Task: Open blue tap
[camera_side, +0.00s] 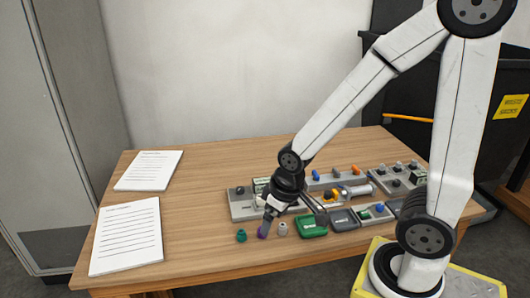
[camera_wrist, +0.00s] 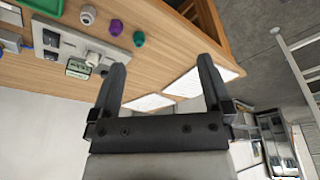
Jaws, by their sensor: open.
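A small blue handle (camera_side: 315,175), which looks like the blue tap, stands on the grey panel at the back of the table in the side view. An orange handle (camera_side: 355,170) is to its right. The blue handle is not visible in the wrist view. My gripper (camera_wrist: 162,85) is open, with nothing between its two dark fingers in the wrist view. In the side view my wrist is in front and left of the blue handle, apart from it. Fine detail of the tap is too small to tell.
Green (camera_side: 241,236), purple (camera_side: 262,232) and white (camera_side: 283,229) caps stand at the table's front. A green tray (camera_side: 313,227) and grey tray (camera_side: 343,219) are to their right. Paper sheets (camera_side: 126,236) lie at left. A silver cylinder (camera_side: 357,191) lies near the panels.

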